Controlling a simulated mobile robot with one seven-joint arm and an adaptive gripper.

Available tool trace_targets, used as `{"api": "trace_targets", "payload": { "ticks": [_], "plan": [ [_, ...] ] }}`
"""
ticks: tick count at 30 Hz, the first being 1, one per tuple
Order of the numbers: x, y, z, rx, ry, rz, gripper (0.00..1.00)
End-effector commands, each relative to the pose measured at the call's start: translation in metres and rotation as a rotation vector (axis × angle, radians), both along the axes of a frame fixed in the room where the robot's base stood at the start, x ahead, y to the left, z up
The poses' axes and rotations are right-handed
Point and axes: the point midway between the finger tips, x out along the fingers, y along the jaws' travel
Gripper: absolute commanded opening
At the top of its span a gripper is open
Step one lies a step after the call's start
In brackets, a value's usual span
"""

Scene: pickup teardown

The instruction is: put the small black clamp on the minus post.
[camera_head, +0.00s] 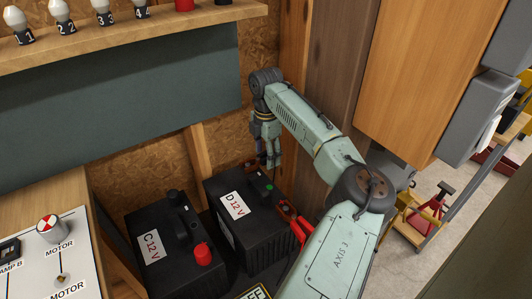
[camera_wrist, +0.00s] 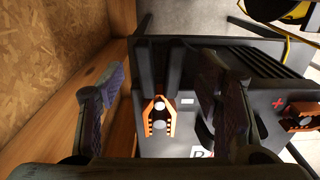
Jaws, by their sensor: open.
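The small black clamp (camera_wrist: 160,65) shows in the wrist view, with two black handles and orange toothed jaws. Its jaws lie around a round silver post beside a white minus mark (camera_wrist: 187,101) on the black battery D (camera_wrist: 250,85). Whether the jaws touch the post is hard to tell. My gripper (camera_wrist: 168,70) is open, one finger on each side of the clamp, apart from it. In the head view my gripper (camera_head: 268,160) hangs over the far end of battery D (camera_head: 250,232); the black clamp is hard to make out there.
A red-handled clamp (camera_head: 294,222) is at the near right of battery D; its orange jaws (camera_wrist: 302,117) lie by a red plus. Battery C (camera_head: 160,245) stands to the left. A wooden wall and post (camera_head: 340,60) are close behind my arm.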

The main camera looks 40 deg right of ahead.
Motion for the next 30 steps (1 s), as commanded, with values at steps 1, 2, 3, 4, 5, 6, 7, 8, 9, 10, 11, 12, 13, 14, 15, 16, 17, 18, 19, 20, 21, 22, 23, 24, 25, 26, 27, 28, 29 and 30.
{"api": "trace_targets", "payload": {
  "ticks": [1, 2, 3, 4, 5, 6, 7, 8, 9, 10, 11, 12, 13, 14, 15, 16, 17, 18, 19, 20, 21, 22, 23, 24, 25, 26, 27, 28, 29, 30],
  "plan": [
    [0.0, 0.0, 0.003, -0.001, -0.001, 0.0, 0.59],
    [0.001, 0.0, 0.006, -0.001, -0.002, 0.0, 0.59],
    [0.001, 0.0, 0.01, -0.001, -0.002, 0.0, 0.59],
    [0.001, 0.0, 0.014, -0.001, -0.003, 0.0, 0.59],
    [0.001, 0.0, 0.019, -0.001, -0.002, 0.0, 0.59],
    [0.001, 0.0, 0.027, -0.001, -0.003, 0.0, 0.59],
    [0.001, 0.0, 0.033, -0.001, -0.003, 0.001, 0.59],
    [0.001, 0.0, 0.04, -0.001, -0.003, 0.001, 0.59],
    [0.001, 0.0, 0.049, -0.002, -0.003, 0.001, 0.59],
    [0.001, 0.0, 0.056, -0.002, -0.004, 0.001, 0.59],
    [0.001, 0.0, 0.062, -0.001, -0.004, 0.001, 0.59],
    [0.001, 0.0, 0.071, -0.001, -0.003, 0.001, 0.59],
    [0.001, 0.0, 0.077, -0.001, -0.003, 0.001, 0.59],
    [0.001, 0.0, 0.083, -0.001, -0.002, 0.001, 0.59],
    [0.001, 0.0, 0.09, -0.001, -0.003, 0.001, 0.59],
    [0.001, 0.0, 0.095, -0.001, -0.002, 0.001, 0.59],
    [0.001, 0.0, 0.1, -0.001, -0.002, 0.001, 0.59],
    [0.001, 0.0, 0.105, -0.001, -0.002, 0.0, 0.59],
    [0.001, 0.0, 0.108, 0.0, -0.001, 0.0, 0.59],
    [0.0, 0.0, 0.111, 0.0, -0.001, -0.001, 0.59],
    [0.0, 0.0, 0.114, 0.0, -0.001, -0.001, 0.59],
    [0.0, 0.0, 0.116, 0.0, -0.001, -0.001, 0.59],
    [0.0, 0.0, 0.117, 0.0, -0.001, 0.0, 0.59],
    [0.0, 0.0, 0.119, -0.001, -0.001, 0.0, 0.59],
    [0.0, 0.0, 0.119, -0.001, -0.001, 0.0, 0.59],
    [0.0, 0.0, 0.12, -0.001, -0.001, 0.0, 0.59],
    [0.0, 0.0, 0.12, -0.001, 0.0, 0.0, 0.59],
    [0.0, 0.0, 0.12, -0.001, 0.0, 0.0, 0.59],
    [0.0, 0.0, 0.12, -0.001, 0.0, 0.0, 0.59],
    [0.0, 0.0, 0.12, 0.0, 0.0, 0.0, 0.59]
  ]
}}
